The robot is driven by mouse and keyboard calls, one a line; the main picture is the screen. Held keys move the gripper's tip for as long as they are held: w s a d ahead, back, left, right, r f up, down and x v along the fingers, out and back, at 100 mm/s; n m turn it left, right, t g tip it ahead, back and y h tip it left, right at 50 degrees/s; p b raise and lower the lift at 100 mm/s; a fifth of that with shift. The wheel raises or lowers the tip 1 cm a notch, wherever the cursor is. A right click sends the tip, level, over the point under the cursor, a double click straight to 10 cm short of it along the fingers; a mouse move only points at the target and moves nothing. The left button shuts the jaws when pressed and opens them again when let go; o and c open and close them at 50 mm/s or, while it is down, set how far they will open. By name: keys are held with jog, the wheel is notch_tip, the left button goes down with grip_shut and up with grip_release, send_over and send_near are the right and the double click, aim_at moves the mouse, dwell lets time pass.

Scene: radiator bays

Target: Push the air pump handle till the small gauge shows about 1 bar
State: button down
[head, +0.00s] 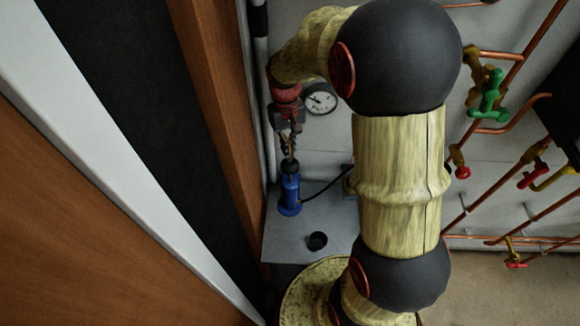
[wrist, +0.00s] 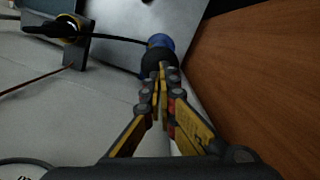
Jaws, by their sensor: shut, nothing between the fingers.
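The blue air pump (head: 290,195) stands on a grey shelf near the wood panel in the head view. Its blue body also shows in the wrist view (wrist: 161,41), with a dark top part (wrist: 154,62) in front of it. My gripper (head: 289,158) is shut, pointing down just above the pump; its fingers also show in the wrist view (wrist: 162,82), overlapping the dark top. I cannot tell whether they touch it. A round white gauge (head: 321,101) is on the wall beside my wrist; its reading is too small to tell. The wrist view shows only part of a dial rim (wrist: 25,163).
The grey shelf (head: 330,222) holds a small black cup-like item (head: 317,241). A black hose (head: 326,187) runs from the pump to a fitting (wrist: 66,27). A wood panel (head: 213,90) is close on the left. Copper pipes with a green valve (head: 489,95) are on the right.

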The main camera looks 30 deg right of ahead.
aim_at(289, 166)
jog(key=shift+f, duration=0.6)
jog(key=shift+f+b, duration=0.1)
jog(key=shift+b, duration=0.2)
notch_tip(289, 166, down, 7)
jog(key=b, duration=0.3)
jog(key=shift+s+b, duration=0.1)
jog(key=shift+b, duration=0.2)
jog(key=shift+r, duration=0.45)
jog(key=w, duration=0.1)
jog(key=w+p, duration=0.1)
jog(key=w, duration=0.1)
jog(key=shift+d+r+p, duration=0.25)
jog(key=shift+r+p, duration=0.05)
jog(key=shift+r, duration=0.15)
notch_tip(289, 166, up, 12)
jog(key=w, duration=0.1)
jog(key=shift+w, duration=0.15)
jog(key=shift+d, duration=0.1)
